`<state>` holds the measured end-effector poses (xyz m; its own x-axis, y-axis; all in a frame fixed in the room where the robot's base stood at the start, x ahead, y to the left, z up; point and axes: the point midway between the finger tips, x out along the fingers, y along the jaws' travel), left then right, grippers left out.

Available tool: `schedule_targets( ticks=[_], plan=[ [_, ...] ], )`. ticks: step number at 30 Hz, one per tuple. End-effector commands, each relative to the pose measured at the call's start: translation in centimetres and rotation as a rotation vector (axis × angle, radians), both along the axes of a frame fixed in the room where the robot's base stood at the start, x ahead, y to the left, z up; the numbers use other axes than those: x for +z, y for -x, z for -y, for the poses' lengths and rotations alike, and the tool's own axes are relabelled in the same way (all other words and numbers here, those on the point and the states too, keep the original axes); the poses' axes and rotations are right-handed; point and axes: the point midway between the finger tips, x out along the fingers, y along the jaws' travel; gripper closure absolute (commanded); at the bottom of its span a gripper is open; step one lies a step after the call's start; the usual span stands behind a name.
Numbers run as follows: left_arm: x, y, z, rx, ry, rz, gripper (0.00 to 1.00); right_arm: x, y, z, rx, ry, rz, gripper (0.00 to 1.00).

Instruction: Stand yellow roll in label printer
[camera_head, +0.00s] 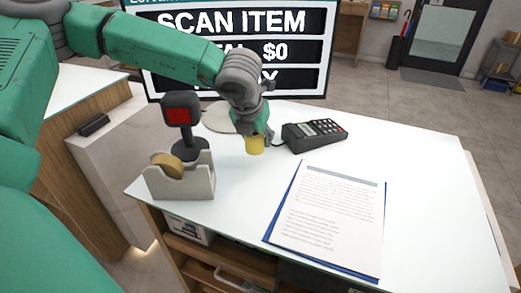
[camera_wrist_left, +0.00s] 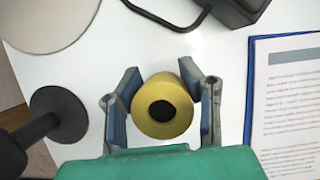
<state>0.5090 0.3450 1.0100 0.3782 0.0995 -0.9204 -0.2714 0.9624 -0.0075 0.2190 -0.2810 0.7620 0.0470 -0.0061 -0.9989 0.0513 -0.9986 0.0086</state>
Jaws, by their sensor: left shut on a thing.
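A yellow roll (camera_head: 254,145) is held in my left gripper (camera_head: 258,138), low over the white counter. In the left wrist view the yellow roll (camera_wrist_left: 163,106) shows end-on with its dark core hole, between the two fingers of my left gripper (camera_wrist_left: 163,108). Whether its lower end touches the counter I cannot tell. A pale grey holder (camera_head: 183,185) with a brownish-yellow roll (camera_head: 168,165) in it stands at the counter's left front corner; I cannot tell whether it is the label printer. My right gripper is not in view.
A black scanner with a red face (camera_head: 181,114) stands behind the holder. A black card terminal (camera_head: 314,134) is right of my left gripper. A blue clipboard with paper (camera_head: 329,215) lies at front right. A large screen (camera_head: 240,45) stands behind. The counter's right side is clear.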

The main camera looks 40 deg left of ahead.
Motion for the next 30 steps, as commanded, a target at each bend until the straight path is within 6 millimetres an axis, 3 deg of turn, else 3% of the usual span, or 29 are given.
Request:
schedule_targets(
  ticks=[9,18,19,21,30],
  plan=[
    [-3.6,0.0,0.1,-0.001,-0.001,0.000,0.95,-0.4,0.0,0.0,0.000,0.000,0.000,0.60],
    [-3.8,0.0,0.1,0.000,0.000,0.001,0.95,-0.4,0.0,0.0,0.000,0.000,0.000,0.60],
    [-3.8,0.0,0.1,0.000,0.000,0.000,0.63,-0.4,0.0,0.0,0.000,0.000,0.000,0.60],
    [-3.8,0.0,0.0,0.000,0.000,0.000,0.43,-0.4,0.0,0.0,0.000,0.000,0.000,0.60],
    [-3.7,0.0,0.0,0.000,0.000,0.000,0.43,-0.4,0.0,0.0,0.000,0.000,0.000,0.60]
  ],
)
